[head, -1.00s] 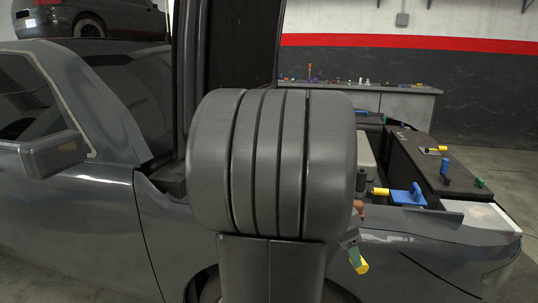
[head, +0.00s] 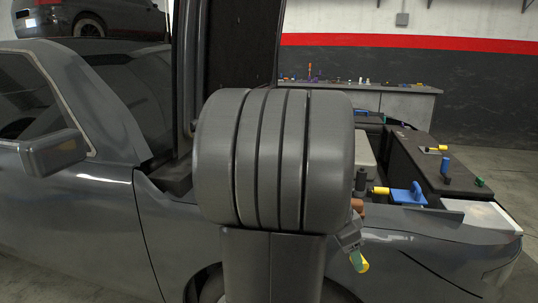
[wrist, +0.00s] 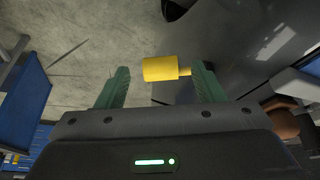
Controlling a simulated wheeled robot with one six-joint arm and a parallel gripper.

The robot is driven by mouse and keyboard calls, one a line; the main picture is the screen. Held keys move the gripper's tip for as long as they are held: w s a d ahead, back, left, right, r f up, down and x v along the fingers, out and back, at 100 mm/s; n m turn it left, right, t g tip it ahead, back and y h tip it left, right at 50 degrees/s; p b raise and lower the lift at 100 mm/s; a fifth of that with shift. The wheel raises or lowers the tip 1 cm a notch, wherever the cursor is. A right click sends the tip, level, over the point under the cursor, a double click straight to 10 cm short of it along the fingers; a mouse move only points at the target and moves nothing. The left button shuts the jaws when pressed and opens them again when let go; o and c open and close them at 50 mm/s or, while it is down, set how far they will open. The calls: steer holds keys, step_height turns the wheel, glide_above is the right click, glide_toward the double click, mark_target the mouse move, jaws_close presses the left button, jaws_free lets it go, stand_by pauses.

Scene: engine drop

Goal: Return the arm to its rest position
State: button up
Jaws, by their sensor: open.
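My gripper (head: 357,263) shows in the head view low beside the car's front side, partly hidden behind my large grey arm link. In the wrist view its two green fingers (wrist: 155,88) are spread apart. A yellow cylinder (wrist: 160,69) with a thin stem shows beyond the fingertips, its stem end close to the right finger. I cannot tell whether it touches that finger or what supports it.
The dark grey car (head: 90,220) stands close by with its engine bay open. A blue-handled part (head: 405,196) and a yellow cylinder lie there. A dark bench (head: 440,165) and a long back counter (head: 400,101) hold small items. In the wrist view, bare floor is below and blue furniture (wrist: 30,95) at left.

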steer(key=shift+d+f+n+p, duration=0.2)
steer(key=shift+d+f, duration=0.25)
steer(key=shift+f, duration=0.2)
steer(key=shift+d+f+n+p, duration=0.2)
steer(key=shift+d+f, duration=0.25)
steer(key=shift+f, duration=0.15)
steer(key=shift+s+d+n+t+p, duration=0.1)
steer(key=shift+d+n+t+p, duration=0.05)
steer(key=shift+n+t+p, duration=0.15)
steer(key=shift+d+n+t+p, duration=0.45)
steer(key=shift+n+p, duration=0.25)
steer(key=shift+n, duration=0.3)
steer(key=shift+f, duration=0.1)
